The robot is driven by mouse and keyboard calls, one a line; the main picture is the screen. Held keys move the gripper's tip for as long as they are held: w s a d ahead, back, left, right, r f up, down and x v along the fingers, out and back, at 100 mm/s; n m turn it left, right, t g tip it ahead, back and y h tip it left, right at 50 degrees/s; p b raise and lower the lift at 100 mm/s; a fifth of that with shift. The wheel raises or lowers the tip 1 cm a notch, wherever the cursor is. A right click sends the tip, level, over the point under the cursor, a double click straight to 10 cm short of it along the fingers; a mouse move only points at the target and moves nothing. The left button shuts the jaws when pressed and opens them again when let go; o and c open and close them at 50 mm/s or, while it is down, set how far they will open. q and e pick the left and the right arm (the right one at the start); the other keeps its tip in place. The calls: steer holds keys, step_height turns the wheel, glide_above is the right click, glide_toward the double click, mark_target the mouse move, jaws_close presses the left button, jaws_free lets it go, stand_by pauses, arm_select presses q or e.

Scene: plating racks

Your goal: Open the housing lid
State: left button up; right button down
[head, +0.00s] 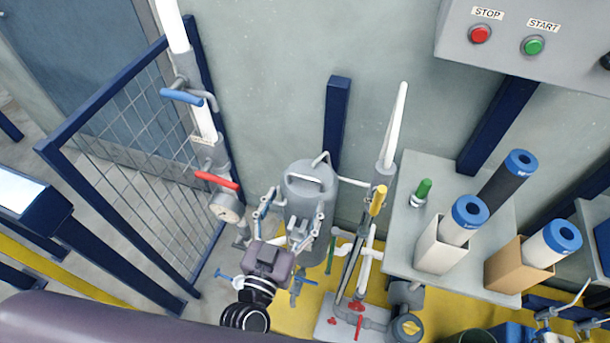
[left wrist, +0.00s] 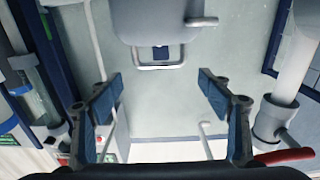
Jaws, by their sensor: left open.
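The grey cylindrical housing (head: 326,245) stands upright in front of the wall, its lid (head: 308,168) on top. A bar handle (head: 303,179) sits on the lid. My left gripper (head: 294,207) is open and empty, its two blue-padded fingers spread at either side of the housing's near face. In the left wrist view the grey lid (left wrist: 165,18) is at the top, with the handle (left wrist: 160,66) between and beyond the open fingers (left wrist: 160,88). I see no contact between the fingers and the handle. My right gripper is not in view.
Left of the housing is a pipe with a blue lever (head: 181,96), a red lever (head: 216,181) and a gauge (head: 226,208). To the right stand a pipe with a yellow lever (head: 378,200) and a table (head: 405,240) with filter cartridges. A control box (head: 555,45) hangs above.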

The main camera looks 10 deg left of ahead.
mark_target(304, 179)
arm_select(q)
steer(key=w, duration=0.2)
steer(key=w+p, duration=0.1)
steer(key=w, duration=0.1)
steer(key=w+d, duration=0.1)
steer(key=w, duration=0.1)
steer(key=shift+w+d, duration=0.1)
steer(key=shift+w, duration=0.3)
steer(key=shift+w+d, duration=0.1)
steer(key=shift+w, duration=0.35)
steer(key=shift+f, duration=0.1)
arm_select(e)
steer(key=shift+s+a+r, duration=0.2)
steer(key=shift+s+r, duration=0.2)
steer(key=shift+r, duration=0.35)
